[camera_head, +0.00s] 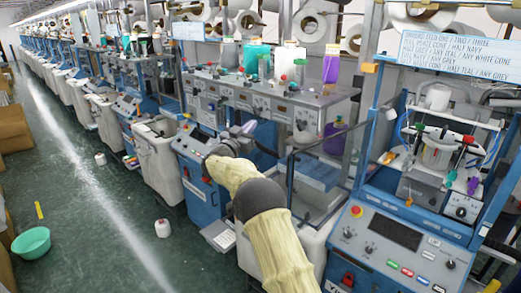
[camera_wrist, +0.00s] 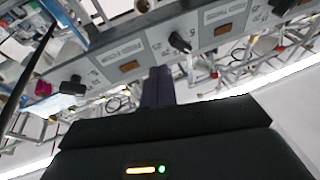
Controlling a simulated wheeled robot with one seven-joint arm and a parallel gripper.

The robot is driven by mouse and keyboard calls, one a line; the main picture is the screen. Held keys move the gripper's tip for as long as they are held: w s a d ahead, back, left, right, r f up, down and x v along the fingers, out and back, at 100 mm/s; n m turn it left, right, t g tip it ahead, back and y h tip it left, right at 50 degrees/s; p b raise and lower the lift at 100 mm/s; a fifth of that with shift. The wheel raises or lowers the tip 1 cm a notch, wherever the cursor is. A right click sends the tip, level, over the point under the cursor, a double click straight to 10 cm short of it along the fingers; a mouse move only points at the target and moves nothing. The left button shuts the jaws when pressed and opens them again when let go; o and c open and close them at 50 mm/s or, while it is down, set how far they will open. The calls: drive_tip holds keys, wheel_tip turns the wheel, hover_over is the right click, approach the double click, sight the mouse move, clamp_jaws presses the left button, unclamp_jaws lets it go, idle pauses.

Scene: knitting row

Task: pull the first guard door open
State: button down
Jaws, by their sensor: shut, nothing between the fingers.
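A clear guard door (camera_head: 318,178) with a dark frame stands at the machine just right of my arm in the head view. I cannot tell how far it is open. My gripper (camera_head: 247,128) is to the left of this door, in front of the machine's grey control row, and apart from the door. In the wrist view my gripper (camera_wrist: 158,82) shows dark fingers shut together with nothing between them. Behind them is a grey panel (camera_wrist: 215,32) with black knobs. A dark slanted bar (camera_wrist: 27,68) crosses the left edge of the wrist view; I cannot tell what it belongs to.
A blue control panel (camera_head: 395,245) with buttons is at the front right. A paper sign (camera_head: 455,50) hangs above the right machine. Yarn cones (camera_head: 332,62) stand on top. The green aisle floor (camera_head: 110,220) at left is mostly clear, with a teal basin (camera_head: 31,242) and small white cones (camera_head: 163,228).

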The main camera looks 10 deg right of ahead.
drive_tip(key=s+a+f+n+g+y+b, duration=0.1)
drive_tip(key=s+a+f+n+y+b, duration=0.15)
drive_tip(key=s+f+n+y, duration=0.35)
drive_tip(key=s+a+f+n+g+y+b, duration=0.1)
drive_tip(key=s+a+f+n+y+b, duration=0.15)
drive_tip(key=s+f+y, duration=0.5)
drive_tip(key=s+d+f+g+b, duration=0.1)
drive_tip(key=s+f, duration=0.4)
drive_tip(key=s, duration=0.6)
drive_tip(key=s+d+f+g+b, duration=0.2)
drive_tip(key=s+f+g, duration=0.4)
drive_tip(key=s, duration=0.6)
drive_tip(key=s+d+f+g+b, duration=0.1)
drive_tip(key=s+d+f+g, duration=0.2)
drive_tip(key=s, duration=0.9)
wheel_tip(320, 180, down, 4)
drive_tip(key=shift+s+r+g+y+b, duration=0.15)
drive_tip(key=shift+r+g+y+b, duration=0.1)
drive_tip(key=shift+g+y+b, duration=0.2)
drive_tip(key=shift+d+n, duration=0.15)
drive_tip(key=shift+n, duration=0.1)
